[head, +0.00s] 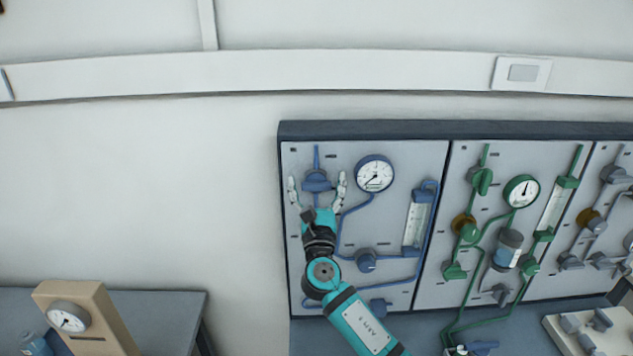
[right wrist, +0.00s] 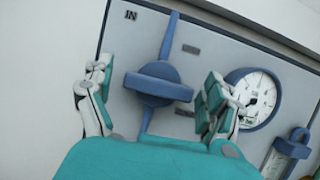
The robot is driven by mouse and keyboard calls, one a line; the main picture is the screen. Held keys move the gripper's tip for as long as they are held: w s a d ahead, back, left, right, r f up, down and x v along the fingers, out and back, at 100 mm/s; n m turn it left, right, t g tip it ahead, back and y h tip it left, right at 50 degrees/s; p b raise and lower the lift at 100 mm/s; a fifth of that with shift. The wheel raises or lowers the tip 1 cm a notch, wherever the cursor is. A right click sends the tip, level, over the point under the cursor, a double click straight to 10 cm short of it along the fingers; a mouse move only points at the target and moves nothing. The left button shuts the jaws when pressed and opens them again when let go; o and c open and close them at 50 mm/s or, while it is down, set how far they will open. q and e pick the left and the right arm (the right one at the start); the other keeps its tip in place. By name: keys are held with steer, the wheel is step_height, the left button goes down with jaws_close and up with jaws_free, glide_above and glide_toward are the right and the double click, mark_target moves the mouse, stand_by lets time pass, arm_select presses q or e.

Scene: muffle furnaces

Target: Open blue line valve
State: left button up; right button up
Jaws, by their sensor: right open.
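The blue valve (head: 316,181) sits on the blue line at the upper left of the left panel (head: 405,160), under a short vertical blue pipe. My right gripper (head: 317,186) is open, its fingers on either side of this valve in the head view. In the right wrist view the blue valve (right wrist: 158,84) lies between the two open fingers (right wrist: 152,98), with a visible gap on each side. Its wide handle lies roughly crosswise to the pipe, slightly tilted in this view. An "IN" label is on the panel to its upper left. My left gripper is not in view.
A blue-rimmed gauge (head: 375,174) is just right of the valve. A blue flowmeter (head: 418,220) and a lower blue valve (head: 366,261) share the panel. A green-line panel (head: 463,160) adjoins it. A tan gauge stand (head: 95,318) is at lower left. The wall left of the panel is clear.

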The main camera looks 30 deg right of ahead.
steer(key=shift+c, duration=0.4)
steer(key=c, duration=1.1)
